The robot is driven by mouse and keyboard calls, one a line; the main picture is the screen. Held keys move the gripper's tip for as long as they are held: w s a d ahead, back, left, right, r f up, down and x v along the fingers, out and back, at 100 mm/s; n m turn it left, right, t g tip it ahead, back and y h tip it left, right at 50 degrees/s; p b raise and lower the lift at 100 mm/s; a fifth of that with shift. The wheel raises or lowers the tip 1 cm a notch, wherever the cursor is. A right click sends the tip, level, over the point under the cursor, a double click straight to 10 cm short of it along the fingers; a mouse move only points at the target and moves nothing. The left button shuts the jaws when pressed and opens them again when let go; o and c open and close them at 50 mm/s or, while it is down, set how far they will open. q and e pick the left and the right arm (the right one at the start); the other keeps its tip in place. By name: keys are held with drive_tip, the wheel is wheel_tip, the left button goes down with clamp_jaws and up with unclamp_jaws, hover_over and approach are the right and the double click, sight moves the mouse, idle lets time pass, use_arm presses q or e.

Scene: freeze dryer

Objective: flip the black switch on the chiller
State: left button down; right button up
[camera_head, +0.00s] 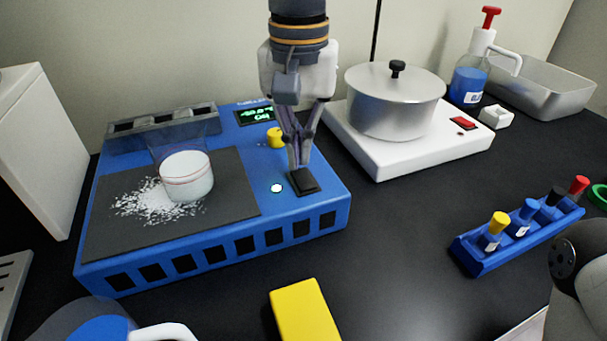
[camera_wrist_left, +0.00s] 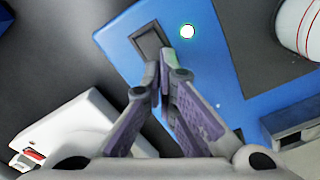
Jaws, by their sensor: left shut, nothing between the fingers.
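The chiller (camera_head: 245,238) is a blue box with a dark top plate, a lit green display and a row of dark vents along its front. Its black switch (camera_head: 304,182) sits on the right part of the top, beside a round white light (camera_head: 277,188). My left gripper (camera_head: 300,166) points down with its fingers together and empty, its tips at the switch's back edge. In the left wrist view the switch (camera_wrist_left: 150,41) lies just beyond the fingertips (camera_wrist_left: 163,72); I cannot tell whether they touch it. My right gripper is not in view.
A beaker (camera_head: 187,176) and spilled white grains stand on the chiller's dark plate. A yellow knob (camera_head: 275,138) is left of my fingers. A lidded pot (camera_head: 395,100) stands on a white hotplate (camera_head: 418,150) to the right. A yellow block (camera_head: 305,312) lies in front.

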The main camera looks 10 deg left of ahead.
sight(300, 172)
use_arm(q)
drive_tip(key=shift+f, duration=1.2)
idle(0.6)
wheel_tip(300, 172, up, 3)
drive_tip(key=shift+r+p, duration=0.2)
drive_tip(key=shift+p, duration=0.8)
drive_tip(key=shift+r+p, duration=0.75)
drive_tip(key=shift+r, duration=1.15)
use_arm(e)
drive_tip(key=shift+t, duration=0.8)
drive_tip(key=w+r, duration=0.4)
use_arm(q)
drive_tip(key=shift+f, duration=0.1)
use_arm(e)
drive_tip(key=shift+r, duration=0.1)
